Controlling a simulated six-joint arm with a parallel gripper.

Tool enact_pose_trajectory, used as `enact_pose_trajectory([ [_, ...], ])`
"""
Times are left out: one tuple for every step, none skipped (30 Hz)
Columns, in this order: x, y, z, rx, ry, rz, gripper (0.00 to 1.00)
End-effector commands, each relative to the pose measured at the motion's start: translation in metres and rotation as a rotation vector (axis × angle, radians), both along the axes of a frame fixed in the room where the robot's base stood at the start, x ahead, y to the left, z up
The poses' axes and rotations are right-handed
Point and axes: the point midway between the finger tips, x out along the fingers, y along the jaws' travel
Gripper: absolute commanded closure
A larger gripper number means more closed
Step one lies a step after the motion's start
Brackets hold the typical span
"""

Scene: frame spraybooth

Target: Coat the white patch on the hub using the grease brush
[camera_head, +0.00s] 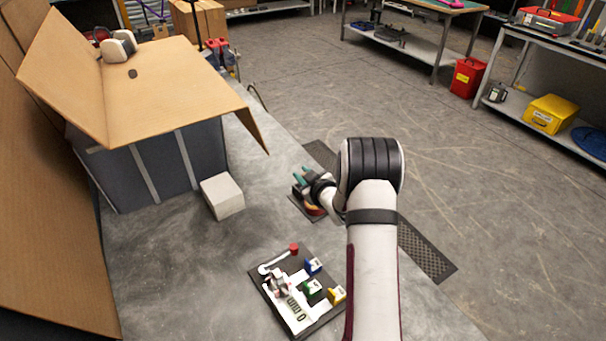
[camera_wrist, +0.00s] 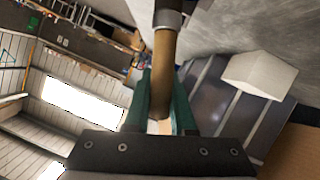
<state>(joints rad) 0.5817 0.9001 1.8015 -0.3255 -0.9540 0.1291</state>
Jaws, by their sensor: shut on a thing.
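My gripper (camera_head: 303,176), with green fingers, is above the grey bench, mid-picture in the head view. In the wrist view its fingers (camera_wrist: 160,105) are shut on the brown wooden handle of the grease brush (camera_wrist: 165,62). A grey metal collar shows at the top edge there, and the bristles are out of frame. Below my gripper in the head view is a small dark item with an orange-red rounded part (camera_head: 316,209), partly hidden by my wrist. I cannot tell whether it is the hub, and I cannot make out a white patch on it.
A dark board (camera_head: 262,283) with coloured blocks and a red knob lies near the front. Bare bench lies left of the board. A grated strip (camera_head: 425,250) runs right of my arm.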

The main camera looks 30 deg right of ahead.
Motion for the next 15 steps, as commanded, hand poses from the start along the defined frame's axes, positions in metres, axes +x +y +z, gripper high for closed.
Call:
enact_pose_trajectory([
  [0.0000,-0.0001,-0.0005,0.000,0.000,0.000,1.00],
  [0.0000,0.0000,-0.0008,0.000,0.000,0.000,1.00],
  [0.0000,0.0000,-0.0013,0.000,0.000,0.000,1.00],
  [0.0001,0.0000,-0.0018,0.000,0.000,0.000,1.00],
  [0.0001,0.0000,-0.0021,0.000,0.000,0.000,1.00],
  [0.0000,0.0000,-0.0027,0.000,0.000,0.000,1.00],
  [0.0000,0.0000,-0.0030,0.000,0.000,0.000,1.00],
  [0.0001,-0.0001,-0.0034,0.000,0.000,0.000,1.00],
  [0.0001,0.0000,-0.0038,0.000,0.000,0.000,1.00],
  [0.0001,0.0000,-0.0042,0.000,0.000,0.000,1.00],
  [0.0001,0.0000,-0.0045,0.000,0.000,0.000,1.00],
  [0.0001,0.0000,-0.0050,0.000,0.000,0.000,1.00],
  [0.0001,0.0000,-0.0052,0.000,0.000,0.000,1.00],
  [0.0002,0.0000,-0.0056,0.000,0.000,0.000,1.00],
  [0.0001,-0.0001,-0.0060,0.000,0.000,0.000,1.00],
])
